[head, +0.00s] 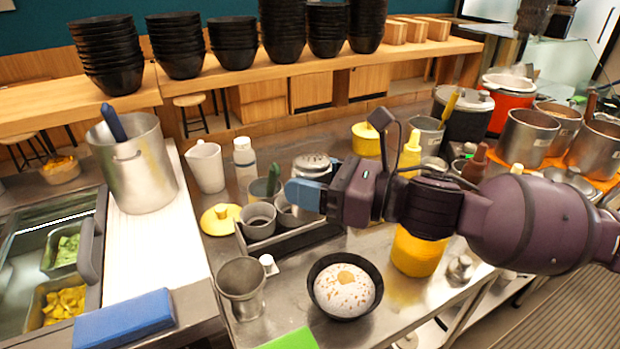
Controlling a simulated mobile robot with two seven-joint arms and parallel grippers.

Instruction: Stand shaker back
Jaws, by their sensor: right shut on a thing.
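The silver shaker (312,164) has a pale, speckled top and shows behind the blue fingertips of my right gripper (306,194). The gripper is shut on it, and its fingers hide the shaker's lower part. It is above the back right of a dark tray (290,246) with grey cups (258,220). I cannot tell whether the shaker's base touches anything. A black bowl (371,306) of white food with brown flakes stands in front of the tray. My left gripper is not in view.
A metal cup (241,288) stands left of the bowl. A yellow container (417,252) stands below my right arm. Large pots (527,138) stand at right.

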